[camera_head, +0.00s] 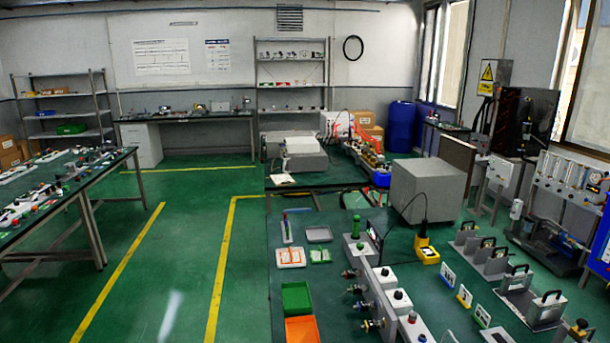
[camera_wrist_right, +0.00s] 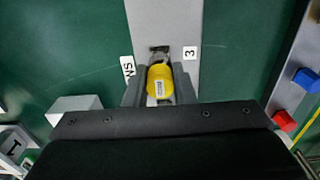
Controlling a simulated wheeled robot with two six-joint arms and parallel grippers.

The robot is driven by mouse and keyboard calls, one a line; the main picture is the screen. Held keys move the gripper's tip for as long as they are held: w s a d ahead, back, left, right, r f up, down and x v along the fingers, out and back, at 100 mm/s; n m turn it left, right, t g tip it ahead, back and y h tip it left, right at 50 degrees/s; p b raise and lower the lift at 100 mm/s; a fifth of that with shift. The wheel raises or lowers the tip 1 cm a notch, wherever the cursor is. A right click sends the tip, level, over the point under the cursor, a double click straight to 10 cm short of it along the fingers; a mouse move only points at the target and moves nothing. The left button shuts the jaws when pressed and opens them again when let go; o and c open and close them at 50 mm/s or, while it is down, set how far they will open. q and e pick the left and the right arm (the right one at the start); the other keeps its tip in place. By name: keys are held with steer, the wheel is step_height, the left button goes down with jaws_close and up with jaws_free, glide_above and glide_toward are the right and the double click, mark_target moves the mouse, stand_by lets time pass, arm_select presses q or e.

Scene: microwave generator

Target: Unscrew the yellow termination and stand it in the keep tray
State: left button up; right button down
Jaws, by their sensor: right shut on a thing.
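The yellow termination (camera_wrist_right: 159,85) sits between the fingers of my right gripper (camera_wrist_right: 160,80) in the right wrist view. The gripper is shut on it. It is at the end of a grey metal fitting, over a grey plate (camera_wrist_right: 165,22) beside a "3" label. Whether its thread is still engaged cannot be told. In the head view a green tray (camera_head: 297,298) and an orange tray (camera_head: 301,331) lie at the bench's left edge, and a grey tray (camera_head: 319,234) lies farther back. Which is the keep tray is unclear. Neither gripper shows in the head view.
A grey block with side connectors (camera_head: 384,290) stands right of the coloured trays. Handled grey fixtures (camera_head: 495,260) and upright number cards (camera_head: 465,296) crowd the right side. A large grey box (camera_head: 430,188) stands behind. Some green bench top lies clear between the trays and the block.

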steer(key=shift+r+p, duration=0.5)
steer(key=shift+r, duration=0.1)
steer(key=shift+r+p, duration=0.65)
steer(key=shift+r, duration=0.85)
steer(key=shift+f, duration=0.1)
